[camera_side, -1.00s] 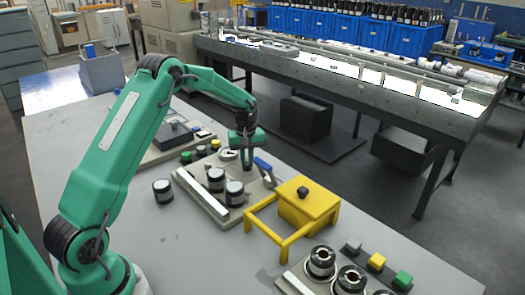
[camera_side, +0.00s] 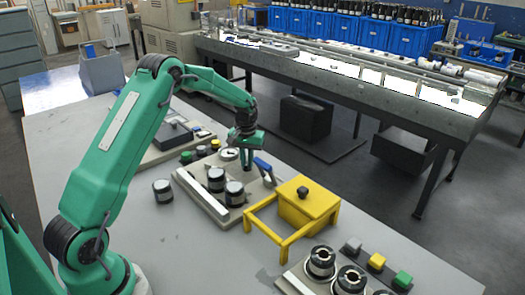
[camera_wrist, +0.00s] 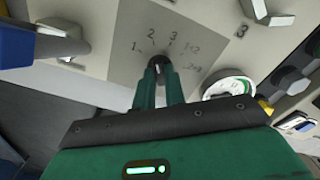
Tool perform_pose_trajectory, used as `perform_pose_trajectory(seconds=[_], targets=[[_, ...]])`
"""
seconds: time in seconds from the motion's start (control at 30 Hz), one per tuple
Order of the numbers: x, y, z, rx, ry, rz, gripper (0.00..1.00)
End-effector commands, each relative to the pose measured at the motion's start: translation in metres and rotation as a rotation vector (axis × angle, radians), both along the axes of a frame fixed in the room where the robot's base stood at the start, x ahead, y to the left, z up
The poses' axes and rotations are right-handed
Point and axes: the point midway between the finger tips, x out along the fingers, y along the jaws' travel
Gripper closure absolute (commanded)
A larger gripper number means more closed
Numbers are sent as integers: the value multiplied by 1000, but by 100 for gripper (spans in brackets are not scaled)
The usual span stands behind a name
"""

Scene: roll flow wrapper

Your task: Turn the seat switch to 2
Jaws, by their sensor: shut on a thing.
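The seat switch is a small dark knob (camera_wrist: 157,62) on a grey label plate (camera_wrist: 125,72) in the wrist view. The plate carries the marks 1, 2, 3, 1+2 and 2+3 around the knob. My gripper (camera_wrist: 158,72) is shut on the knob, with one green finger on each side. The fingers hide most of the knob, and I cannot tell which mark it points to. In the side view my gripper (camera_side: 245,160) points down at the back of the grey panel, and the knob is hidden there.
A round white gauge (camera_wrist: 229,88) sits close to the right of my fingers. A blue-handled lever (camera_side: 262,164) stands close beside my gripper. Black-topped cylinders (camera_side: 235,193) and a yellow frame with a box (camera_side: 308,204) stand nearer the camera.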

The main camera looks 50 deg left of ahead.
Motion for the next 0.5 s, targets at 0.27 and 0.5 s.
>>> perform_pose_trajectory(seconds=[0.27,0.5], targets=[[-1,0,1,0,2,2,78],[0,0,1,-1,1,2,66]])
